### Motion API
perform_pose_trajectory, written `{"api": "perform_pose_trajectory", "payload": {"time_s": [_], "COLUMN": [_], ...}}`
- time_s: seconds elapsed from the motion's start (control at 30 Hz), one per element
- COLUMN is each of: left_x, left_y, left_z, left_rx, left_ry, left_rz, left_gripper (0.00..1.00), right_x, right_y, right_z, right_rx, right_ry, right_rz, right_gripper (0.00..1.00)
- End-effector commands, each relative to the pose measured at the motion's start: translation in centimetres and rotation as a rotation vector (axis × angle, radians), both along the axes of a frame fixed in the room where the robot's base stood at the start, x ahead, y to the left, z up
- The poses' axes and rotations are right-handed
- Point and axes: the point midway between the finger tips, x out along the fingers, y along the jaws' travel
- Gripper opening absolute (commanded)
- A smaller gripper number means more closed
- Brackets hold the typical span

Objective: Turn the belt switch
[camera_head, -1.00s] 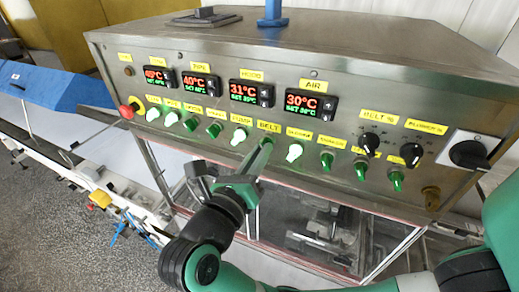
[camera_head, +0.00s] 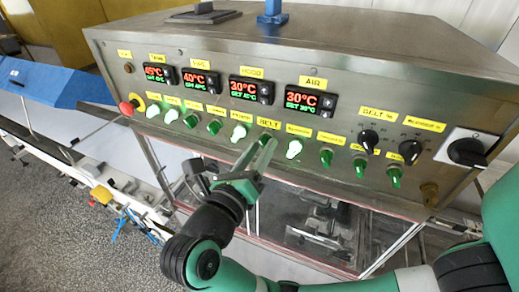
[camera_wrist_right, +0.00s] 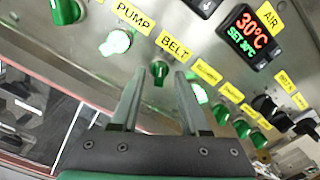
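The belt switch is a small green knob (camera_head: 265,138) under the yellow BELT label (camera_head: 268,124) on the steel control panel. It also shows in the right wrist view (camera_wrist_right: 160,72), dark green beside the bright, lit pump knob. My right gripper (camera_head: 258,150) is just in front of and below the knob. Its two fingers are apart in the right wrist view (camera_wrist_right: 161,76), with the knob seen between their tips and nothing gripped. I cannot tell whether a fingertip touches the knob. My left gripper is not in view.
A row of similar knobs flanks the belt switch closely, including the pump knob (camera_head: 238,132) and a lit one (camera_head: 294,148) to the right. A red emergency button (camera_head: 128,107) is at far left, a black rotary switch (camera_head: 467,152) at far right. Temperature displays (camera_head: 250,91) sit above.

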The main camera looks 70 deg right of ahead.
Motion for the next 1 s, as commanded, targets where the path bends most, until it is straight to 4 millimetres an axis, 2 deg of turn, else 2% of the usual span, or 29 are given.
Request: {"api": "perform_pose_trajectory", "payload": {"time_s": [0.27, 0.37, 0.7, 0.83, 1.0], "left_x": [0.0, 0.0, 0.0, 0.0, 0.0], "left_y": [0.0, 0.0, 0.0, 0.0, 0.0], "left_z": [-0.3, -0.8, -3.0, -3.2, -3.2], "left_rx": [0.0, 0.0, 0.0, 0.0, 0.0], "left_ry": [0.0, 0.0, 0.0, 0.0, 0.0], "left_rz": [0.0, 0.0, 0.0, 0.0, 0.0], "left_gripper": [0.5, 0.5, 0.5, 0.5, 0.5], "right_x": [0.1, 0.3, 0.6, 0.6, 0.6], "right_y": [0.6, 2.1, 9.8, 11.3, 11.7], "right_z": [-0.1, -0.3, -0.3, -0.1, 0.0], "right_rx": [0.001, 0.0, 0.001, 0.0, 0.001], "right_ry": [-0.001, -0.001, 0.0, 0.0, -0.001], "right_rz": [0.002, 0.004, 0.003, 0.001, -0.001], "right_gripper": [0.45, 0.45, 0.45, 0.45, 0.45]}}
